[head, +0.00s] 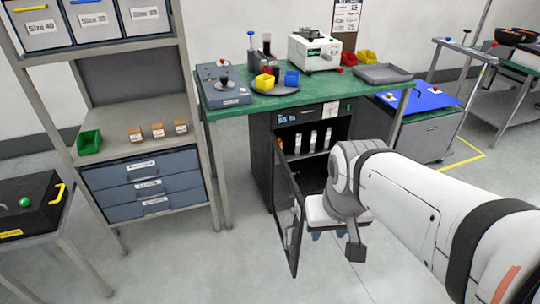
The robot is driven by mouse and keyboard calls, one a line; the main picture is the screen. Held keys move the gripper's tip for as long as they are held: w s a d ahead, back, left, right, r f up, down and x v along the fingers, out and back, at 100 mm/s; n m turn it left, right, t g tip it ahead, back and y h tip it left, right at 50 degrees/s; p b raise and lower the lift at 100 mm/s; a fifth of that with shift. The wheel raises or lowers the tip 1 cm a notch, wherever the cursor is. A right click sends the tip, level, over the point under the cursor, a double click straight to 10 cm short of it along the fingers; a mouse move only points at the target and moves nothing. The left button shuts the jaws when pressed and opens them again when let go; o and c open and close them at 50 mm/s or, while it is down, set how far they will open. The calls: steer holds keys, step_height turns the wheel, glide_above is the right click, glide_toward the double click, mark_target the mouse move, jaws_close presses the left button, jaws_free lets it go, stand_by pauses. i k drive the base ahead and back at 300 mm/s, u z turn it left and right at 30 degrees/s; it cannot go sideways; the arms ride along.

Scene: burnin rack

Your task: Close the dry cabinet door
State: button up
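The dry cabinet (262,165) is a dark box under the green-topped bench. Its door (286,215) is hinged on the left and stands wide open, swung out toward me. Several white items stand on an upper shelf inside, below a small lit display (289,120). My gripper (335,240) is low in front of the cabinet, just right of the open door. My own wrist covers most of it, so I cannot tell whether its fingers are open or whether it touches the door. The lower right of the cabinet is hidden behind my arm.
The green bench (330,90) carries a white machine (314,52), small bins and a grey tray (383,73). A shelf rack with grey drawers (146,185) stands left of the door. A blue-topped grey unit (425,130) is at right. The floor before the door is clear.

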mark_target(292, 258)
steer(key=i, duration=0.95)
steer(key=z, duration=1.05)
steer(key=k, duration=0.65)
steer(key=u, duration=0.3)
steer(key=i, duration=0.5)
steer(key=u, duration=0.05)
